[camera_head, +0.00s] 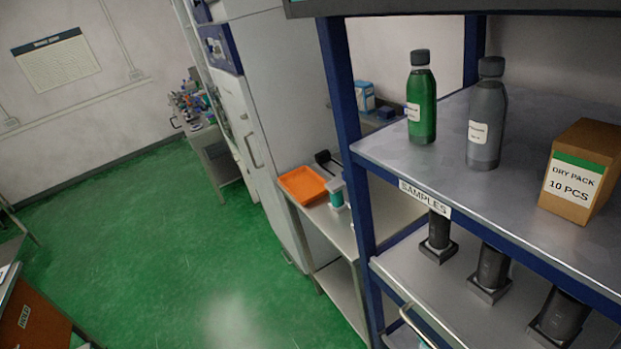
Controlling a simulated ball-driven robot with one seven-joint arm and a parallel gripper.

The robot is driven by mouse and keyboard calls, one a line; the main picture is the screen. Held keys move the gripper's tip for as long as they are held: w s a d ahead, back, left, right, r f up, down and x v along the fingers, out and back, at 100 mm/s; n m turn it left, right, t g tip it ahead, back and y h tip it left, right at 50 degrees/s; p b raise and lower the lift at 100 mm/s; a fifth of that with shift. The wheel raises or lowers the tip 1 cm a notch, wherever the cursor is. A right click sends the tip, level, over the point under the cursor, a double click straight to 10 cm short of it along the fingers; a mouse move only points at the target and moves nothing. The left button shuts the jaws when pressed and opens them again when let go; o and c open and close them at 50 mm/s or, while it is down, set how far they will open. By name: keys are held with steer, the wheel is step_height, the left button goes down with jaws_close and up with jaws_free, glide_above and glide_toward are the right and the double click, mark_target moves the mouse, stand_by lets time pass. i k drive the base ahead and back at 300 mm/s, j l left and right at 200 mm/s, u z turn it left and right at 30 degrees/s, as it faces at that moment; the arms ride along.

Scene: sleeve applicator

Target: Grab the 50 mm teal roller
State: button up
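A small teal piece (337,198) with a grey part over it stands on the steel bench behind the blue shelf post, right of an orange tray. It is too small to tell whether it is the 50 mm teal roller. Another bit of teal shows at the bottom edge, under a pale bar-like handle (412,318), mostly cut off. No roller size can be read. My gripper is not in the picture.
A blue-framed rack fills the right. Its SAMPLES shelf (440,165) holds a green bottle (421,100), a grey bottle (487,115) and a DRY PACK box (580,172). Dark stands (490,272) fill the shelf below. An orange tray (302,185) lies beyond. Green floor (150,240) is open left.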

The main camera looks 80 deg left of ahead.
mark_target(338, 204)
steer(key=u, duration=1.85)
steer(key=i+u, duration=0.3)
steer(key=i+j+u, duration=0.1)
steer(key=u, duration=0.2)
steer(key=i+u, duration=0.5)
steer(key=i, duration=0.7)
steer(key=i+z, duration=0.2)
steer(key=z, duration=0.2)
steer(key=i+z, duration=0.25)
steer(key=z, duration=0.2)
steer(key=i+z, duration=0.25)
steer(key=z, duration=0.15)
steer(key=i+l+z, duration=0.1)
steer(key=z, duration=0.35)
steer(key=i+z, duration=0.3)
steer(key=z, duration=0.15)
steer(key=i+j+z, duration=0.1)
steer(key=z, duration=0.35)
steer(key=i+j, duration=0.05)
steer(key=i, duration=0.05)
